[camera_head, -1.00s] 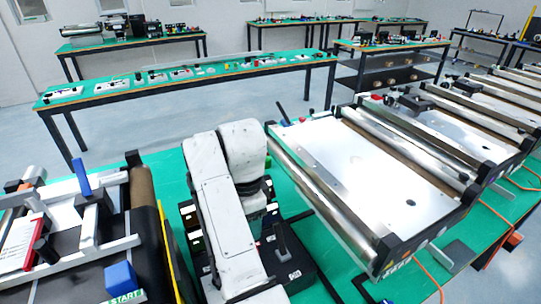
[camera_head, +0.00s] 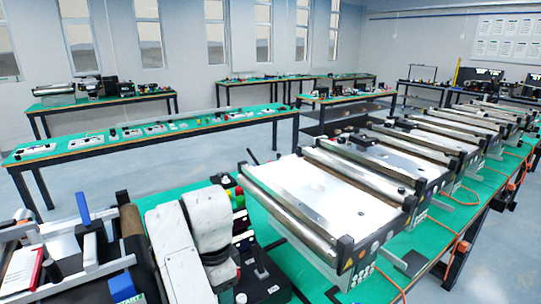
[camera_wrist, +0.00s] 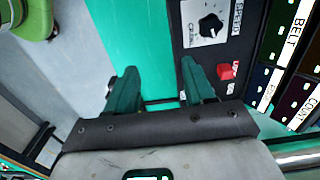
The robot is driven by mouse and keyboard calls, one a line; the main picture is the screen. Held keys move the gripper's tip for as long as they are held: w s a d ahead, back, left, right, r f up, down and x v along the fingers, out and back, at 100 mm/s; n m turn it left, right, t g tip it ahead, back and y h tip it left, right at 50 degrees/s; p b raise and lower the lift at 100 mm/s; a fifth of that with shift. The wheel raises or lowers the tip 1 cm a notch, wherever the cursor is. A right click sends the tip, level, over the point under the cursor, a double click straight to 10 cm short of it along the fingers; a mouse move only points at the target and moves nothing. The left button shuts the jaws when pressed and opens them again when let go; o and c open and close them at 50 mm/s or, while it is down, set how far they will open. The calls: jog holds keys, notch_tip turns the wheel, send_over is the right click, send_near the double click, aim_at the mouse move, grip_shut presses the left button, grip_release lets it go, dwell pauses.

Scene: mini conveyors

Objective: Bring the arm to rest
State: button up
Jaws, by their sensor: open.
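My gripper (camera_wrist: 163,92) shows in the wrist view with its two green fingers apart and nothing between them. Behind the fingers lie the green table top (camera_wrist: 135,35) and a black control box (camera_wrist: 212,45) with a round speed knob and a red switch. I cannot tell how far the fingers are from the box. In the head view my white arm (camera_head: 190,245) is folded low at the bottom, between two conveyors, and the gripper itself is hidden there.
A conveyor with a pale belt (camera_head: 325,195) stands right of my arm, with several more beyond it. A dark conveyor (camera_head: 70,260) with blue blocks is at the left. Control boxes (camera_head: 262,270) sit close to the arm. Open floor (camera_head: 150,165) lies beyond the table.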

jog(key=s+d+f+n, duration=0.2)
jog(key=s+d+f, duration=0.3)
jog(key=d+f, duration=0.55)
jog(key=s+d+f+n, duration=0.3)
jog(key=s+d+f, duration=0.3)
jog(key=d, duration=0.8)
jog(key=s+d+n, duration=0.2)
jog(key=s+d, duration=0.2)
jog(key=s, duration=0.4)
jog(key=s+d+f+n, duration=0.1)
jog(key=s+d, duration=0.4)
jog(key=s, duration=0.2)
jog(key=s+d+f+n+t, duration=0.1)
jog(key=s+d, duration=0.3)
jog(key=s, duration=0.4)
jog(key=shift+s+d+n, duration=0.25)
jog(key=shift+s+n, duration=0.1)
jog(key=shift+n, duration=0.45)
jog(key=shift+f, duration=0.15)
jog(key=shift+c, duration=0.5)
